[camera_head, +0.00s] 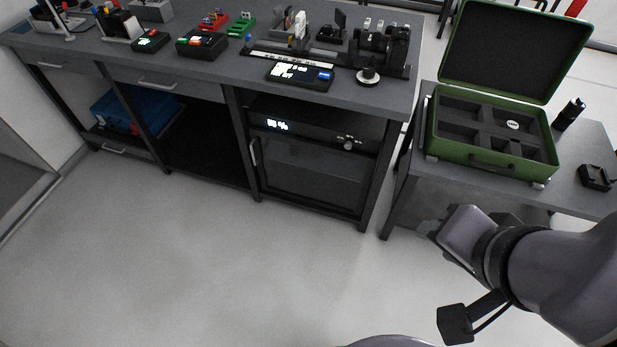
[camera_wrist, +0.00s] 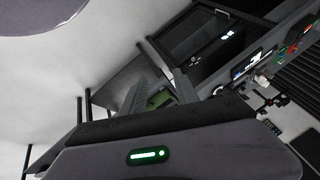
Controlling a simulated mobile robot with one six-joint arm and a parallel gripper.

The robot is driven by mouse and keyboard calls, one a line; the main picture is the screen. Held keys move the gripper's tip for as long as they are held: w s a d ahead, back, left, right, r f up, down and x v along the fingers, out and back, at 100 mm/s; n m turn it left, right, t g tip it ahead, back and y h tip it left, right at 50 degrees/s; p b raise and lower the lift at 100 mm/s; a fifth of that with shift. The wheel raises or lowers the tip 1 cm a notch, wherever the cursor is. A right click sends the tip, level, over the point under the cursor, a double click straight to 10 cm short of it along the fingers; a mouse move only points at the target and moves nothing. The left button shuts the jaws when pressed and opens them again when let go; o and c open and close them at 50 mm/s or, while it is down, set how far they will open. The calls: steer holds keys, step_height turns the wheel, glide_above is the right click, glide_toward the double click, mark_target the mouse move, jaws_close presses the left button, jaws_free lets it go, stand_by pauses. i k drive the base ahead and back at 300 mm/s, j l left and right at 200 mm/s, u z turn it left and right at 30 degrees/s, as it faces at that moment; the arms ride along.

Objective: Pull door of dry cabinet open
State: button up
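The dry cabinet (camera_head: 312,172) stands under the right part of the long bench in the head view. Its dark glass door looks closed. A vertical handle (camera_head: 254,152) is on the door's left side, and a lit display panel (camera_head: 277,125) is above it. The cabinet also shows in the wrist view (camera_wrist: 190,42), tilted. My gripper (camera_wrist: 158,88) points toward the side table and green case, with its two fingers apart and nothing seen between them but background.
A side table (camera_head: 400,190) with an open green case (camera_head: 480,158) stands right of the cabinet, close to my arm. The bench top (camera_head: 215,75) carries camera gear and small devices. A blue box (camera_head: 125,108) is on the lower left shelf. The floor (camera_head: 200,260) before the cabinet is clear.

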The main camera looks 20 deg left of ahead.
mark_target(256, 149)
steer(key=j+z, duration=0.15)
steer(key=j, duration=0.5)
steer(key=j+z, duration=0.15)
steer(key=j, duration=0.55)
steer(key=j+z, duration=0.15)
steer(key=j, duration=0.5)
steer(key=j+z, duration=0.15)
steer(key=j, duration=0.55)
steer(key=k+j+z, duration=0.15)
steer(key=j, duration=0.45)
steer(key=k+j+z, duration=0.15)
steer(key=j, duration=0.5)
steer(key=k+j+z, duration=0.15)
steer(key=j, duration=0.5)
steer(key=k+j+z, duration=0.1)
steer(key=k+j, duration=0.15)
steer(key=j, duration=0.35)
steer(key=i+j, duration=0.1)
steer(key=i, duration=0.4)
steer(key=z, duration=0.05)
